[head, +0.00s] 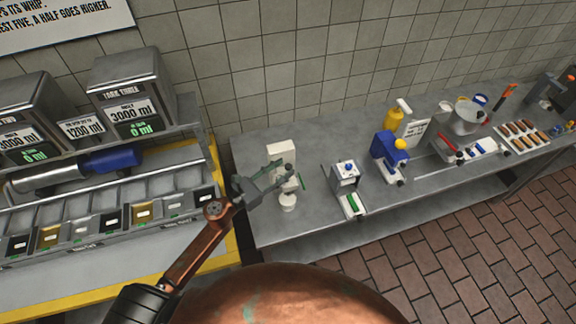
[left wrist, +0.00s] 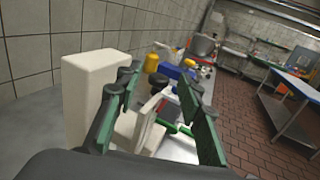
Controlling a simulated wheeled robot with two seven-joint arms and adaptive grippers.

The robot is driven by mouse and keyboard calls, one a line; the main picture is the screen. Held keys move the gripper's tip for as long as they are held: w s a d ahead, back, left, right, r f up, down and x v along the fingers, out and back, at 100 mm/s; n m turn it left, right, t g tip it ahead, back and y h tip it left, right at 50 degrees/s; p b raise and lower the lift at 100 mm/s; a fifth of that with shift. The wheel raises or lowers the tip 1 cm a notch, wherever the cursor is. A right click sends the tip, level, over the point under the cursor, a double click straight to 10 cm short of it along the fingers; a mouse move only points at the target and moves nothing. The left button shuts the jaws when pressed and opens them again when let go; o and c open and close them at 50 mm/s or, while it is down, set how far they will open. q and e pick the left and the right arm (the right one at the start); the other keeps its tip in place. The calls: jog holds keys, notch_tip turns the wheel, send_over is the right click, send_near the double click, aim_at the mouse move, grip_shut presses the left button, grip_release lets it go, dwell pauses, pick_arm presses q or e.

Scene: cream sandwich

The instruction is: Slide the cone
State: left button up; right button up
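A white block-shaped appliance (head: 281,151) stands at the left end of the metal counter, with a small round white piece (head: 288,203) low at its front. I cannot tell for sure which part is the cone. My left gripper (head: 286,180) is in front of the appliance and hides its middle. In the left wrist view the green fingers of my left gripper (left wrist: 160,95) are spread apart. White parts (left wrist: 150,108) show between them, without clear contact on both sides. The tall white block (left wrist: 90,92) is beside the left finger. My right gripper is in neither view.
To the right on the counter (head: 330,215) stand a small white machine (head: 347,172), a blue machine (head: 390,150), a yellow bottle (head: 394,117) and a tray of brown items (head: 523,136). Metal dispensers (head: 135,85) and bins are at the left. A tiled wall is behind.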

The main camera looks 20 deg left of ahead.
pick_arm(q)
jog(key=v, duration=0.8)
jog(key=shift+s+a, duration=0.25)
jog(key=shift+s, duration=0.05)
